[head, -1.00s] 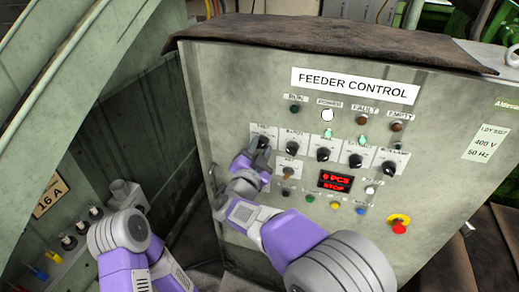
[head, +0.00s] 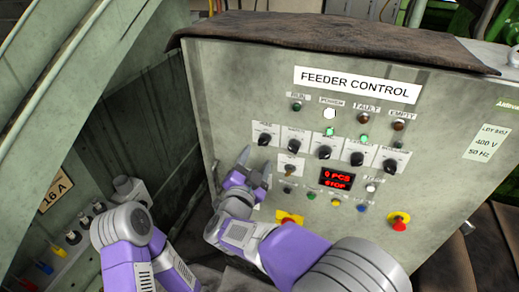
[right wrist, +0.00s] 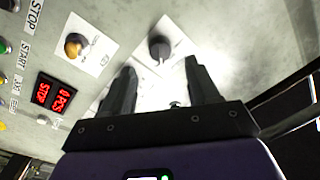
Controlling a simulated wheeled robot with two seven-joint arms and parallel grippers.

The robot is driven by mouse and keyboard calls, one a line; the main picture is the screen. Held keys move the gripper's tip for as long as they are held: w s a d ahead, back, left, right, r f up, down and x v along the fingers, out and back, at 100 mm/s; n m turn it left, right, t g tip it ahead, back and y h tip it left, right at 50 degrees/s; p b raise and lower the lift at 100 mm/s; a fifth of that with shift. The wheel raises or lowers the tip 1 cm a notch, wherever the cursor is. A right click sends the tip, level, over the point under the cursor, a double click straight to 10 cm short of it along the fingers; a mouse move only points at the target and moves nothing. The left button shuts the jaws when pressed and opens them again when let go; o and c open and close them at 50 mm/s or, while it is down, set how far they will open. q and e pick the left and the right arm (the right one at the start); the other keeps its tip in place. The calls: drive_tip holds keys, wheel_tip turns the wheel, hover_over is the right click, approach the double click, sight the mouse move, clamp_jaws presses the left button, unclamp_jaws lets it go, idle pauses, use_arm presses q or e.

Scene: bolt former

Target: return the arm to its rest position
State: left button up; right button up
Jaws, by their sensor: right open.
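My right gripper (head: 256,166) is in front of the lower left part of the feeder control panel (head: 235,75), below the leftmost black knob (head: 264,139). Its jaws are apart with nothing between them. In the right wrist view the open fingers (right wrist: 160,82) point at the panel face, with a black knob (right wrist: 160,48) beyond the tips. My right arm reaches up from the bottom of the head view. My left arm shows at the lower left; its gripper cannot be made out.
The panel has a row of black knobs, a red display (head: 337,179) reading 0 PCS and STOP, small buttons, and a red emergency stop (head: 399,222) at the right. A yellow plate (head: 289,216) sits close above my right arm. A side panel (head: 62,240) stands at the left.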

drive_tip(key=shift+s+a, duration=0.15)
drive_tip(key=shift+s, duration=0.55)
drive_tip(key=shift+f, duration=0.1)
drive_tip(key=w+d+f+n+g+y, duration=0.1)
drive_tip(key=w+d+f+n+g, duration=0.1)
drive_tip(key=f, duration=0.6)
drive_tip(key=w+d+f+n+g+y, duration=0.1)
drive_tip(key=w+d+f+n+y, duration=0.15)
drive_tip(key=f, duration=0.45)
drive_tip(key=s+d+f+n+g+y+p, duration=0.1)
drive_tip(key=s+d+f+g, duration=0.2)
drive_tip(key=f, duration=0.5)
drive_tip(key=s+d+f+n+g, duration=0.1)
drive_tip(key=s+d+f+g, duration=0.2)
drive_tip(key=f, duration=0.5)
drive_tip(key=s+f+g+y, duration=0.1)
drive_tip(key=s+f+g, duration=0.2)
drive_tip(key=s, duration=0.4)
drive_tip(key=s+f+n+g+y, duration=0.1)
drive_tip(key=s+f+g+y, duration=0.1)
drive_tip(key=s+f, duration=0.3)
drive_tip(key=s+d+f+g+y+p, duration=0.1)
drive_tip(key=s+f+g, duration=0.2)
drive_tip(key=s, duration=0.7)
drive_tip(key=shift+f+g, duration=0.3)
drive_tip(key=shift+f, duration=0.65)
drive_tip(key=shift+d+y, duration=0.1)
drive_tip(key=shift+y, duration=0.15)
drive_tip(key=shift+c, duration=0.3)
